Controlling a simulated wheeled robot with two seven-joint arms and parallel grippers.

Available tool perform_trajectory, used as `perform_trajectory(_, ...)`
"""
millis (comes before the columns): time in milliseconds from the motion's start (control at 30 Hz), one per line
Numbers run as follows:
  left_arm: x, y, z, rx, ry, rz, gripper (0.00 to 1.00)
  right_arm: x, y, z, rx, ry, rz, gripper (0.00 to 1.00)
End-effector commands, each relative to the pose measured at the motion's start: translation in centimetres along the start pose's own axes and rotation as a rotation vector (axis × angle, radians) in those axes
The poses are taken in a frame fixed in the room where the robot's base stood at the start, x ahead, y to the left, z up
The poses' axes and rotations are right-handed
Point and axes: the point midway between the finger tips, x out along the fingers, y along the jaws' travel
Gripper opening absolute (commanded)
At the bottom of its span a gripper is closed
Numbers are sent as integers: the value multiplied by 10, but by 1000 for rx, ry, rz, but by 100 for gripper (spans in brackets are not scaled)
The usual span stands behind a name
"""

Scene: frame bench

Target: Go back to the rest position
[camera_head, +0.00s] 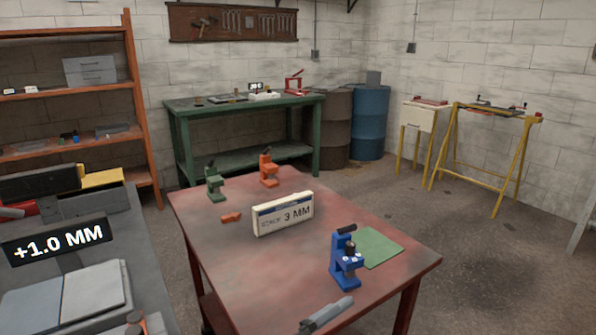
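Neither of my grippers can be made out in the head view. No arm of mine is seen reaching over the red table (285,275) in front of me. Whether the grippers hold anything is not shown.
On the red table stand a blue device (345,262), a green one (215,184), an orange one (268,170) and a "3 MM" box (283,214). A green mat (377,247) and a grey tool (326,314) lie there. A grey bench (150,270) is left; open floor (480,265) is right.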

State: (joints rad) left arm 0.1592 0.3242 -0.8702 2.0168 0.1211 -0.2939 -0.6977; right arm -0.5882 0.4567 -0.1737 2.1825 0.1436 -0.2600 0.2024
Motion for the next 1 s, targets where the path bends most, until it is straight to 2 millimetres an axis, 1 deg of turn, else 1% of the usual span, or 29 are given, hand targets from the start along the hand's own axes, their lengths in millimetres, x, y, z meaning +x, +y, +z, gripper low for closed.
perform_trajectory(33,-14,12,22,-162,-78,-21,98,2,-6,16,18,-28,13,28)
perform_trajectory(67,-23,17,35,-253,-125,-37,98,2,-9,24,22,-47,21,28)
perform_trajectory(100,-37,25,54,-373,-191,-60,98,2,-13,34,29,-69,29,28)
perform_trajectory(167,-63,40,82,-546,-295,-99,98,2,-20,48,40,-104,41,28)
perform_trajectory(200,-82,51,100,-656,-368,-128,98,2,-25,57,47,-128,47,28)
perform_trajectory(267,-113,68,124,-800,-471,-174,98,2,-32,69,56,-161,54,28)
perform_trajectory(300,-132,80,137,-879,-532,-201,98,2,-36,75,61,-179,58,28)
perform_trajectory(400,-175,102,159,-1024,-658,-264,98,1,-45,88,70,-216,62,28)
perform_trajectory(500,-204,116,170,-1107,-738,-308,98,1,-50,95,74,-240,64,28)
perform_trajectory(600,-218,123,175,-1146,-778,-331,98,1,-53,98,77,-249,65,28)
perform_trajectory(667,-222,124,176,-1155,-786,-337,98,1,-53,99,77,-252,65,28)
perform_trajectory(1000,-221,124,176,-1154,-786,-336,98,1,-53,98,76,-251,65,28)
